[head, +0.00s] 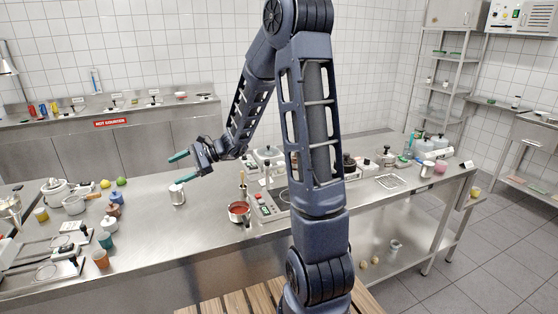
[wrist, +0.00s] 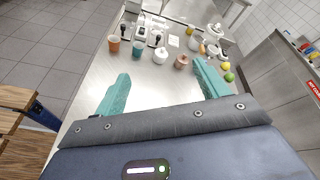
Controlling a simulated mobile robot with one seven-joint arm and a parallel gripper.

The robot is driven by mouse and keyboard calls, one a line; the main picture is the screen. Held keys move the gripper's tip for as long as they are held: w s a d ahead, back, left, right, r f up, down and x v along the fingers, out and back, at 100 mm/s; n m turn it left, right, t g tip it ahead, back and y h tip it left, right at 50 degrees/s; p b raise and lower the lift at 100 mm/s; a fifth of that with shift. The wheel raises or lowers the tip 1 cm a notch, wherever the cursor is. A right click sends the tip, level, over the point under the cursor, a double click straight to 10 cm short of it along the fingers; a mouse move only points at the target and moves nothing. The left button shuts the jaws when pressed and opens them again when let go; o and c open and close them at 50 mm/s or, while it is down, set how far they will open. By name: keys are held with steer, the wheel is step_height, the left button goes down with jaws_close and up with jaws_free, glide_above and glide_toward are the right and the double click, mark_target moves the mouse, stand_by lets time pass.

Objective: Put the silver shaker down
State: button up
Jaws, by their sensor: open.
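The silver shaker (head: 177,193) stands upright on the steel counter (head: 150,236), left of the middle in the head view. My gripper (head: 181,167) has teal fingers and is above the shaker, apart from it as far as the head view shows. The fingers are spread with nothing between them. In the wrist view, my gripper (wrist: 163,76) is open over bare steel, and the shaker does not show there.
A pot of red sauce (head: 239,211) stands right of the shaker. Left are a teal cup (head: 105,240), a terracotta cup (head: 101,259), small lidded jars, a yellow fruit (head: 105,184) and a green fruit (head: 121,181). Bare steel surrounds the shaker's front and left.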

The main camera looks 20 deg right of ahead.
steer(key=s+d+r+n+t+h, duration=0.1)
steer(key=s+d+r+n+h, duration=0.2)
steer(key=s+d, duration=0.5)
steer(key=s+d+r+n+t+h, duration=0.1)
steer(key=s+d+r+n+h, duration=0.2)
steer(key=s+d+n+h, duration=0.2)
steer(key=s+d+r+n+t+h, duration=0.1)
steer(key=s+d+r+n+h, duration=0.2)
steer(key=s+d+h, duration=0.3)
steer(key=s+d+n, duration=0.1)
steer(key=s+d, duration=0.4)
steer(key=d, duration=0.2)
steer(key=shift+s+d+r+t, duration=0.3)
steer(key=shift+r+t, duration=0.05)
steer(key=shift+t, duration=0.05)
